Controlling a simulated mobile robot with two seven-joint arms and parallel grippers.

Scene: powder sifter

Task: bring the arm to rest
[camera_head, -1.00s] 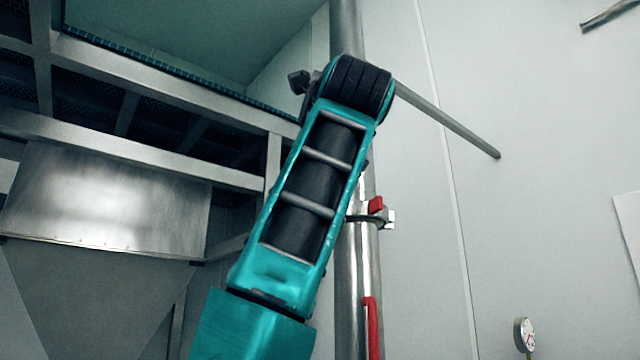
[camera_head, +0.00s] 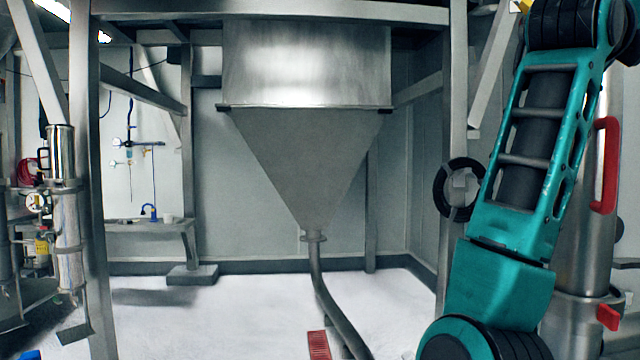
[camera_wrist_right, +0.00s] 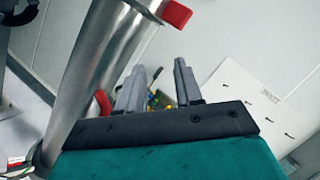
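My right arm (camera_head: 530,150) is raised at the right of the head view, its teal links bent up toward the top edge. Its gripper is out of that view. In the right wrist view the right gripper (camera_wrist_right: 158,88) shows two grey fingers standing apart with a gap between them, and nothing is held. A steel pipe (camera_wrist_right: 95,70) with red handles stands just left of the fingers. My left gripper is not in any view.
A steel hopper (camera_head: 305,150) hangs in a metal frame, with a curved pipe (camera_head: 330,305) below it. A steel column with a red handle (camera_head: 606,165) stands behind my arm. A sink bench (camera_head: 140,228) is at the back left.

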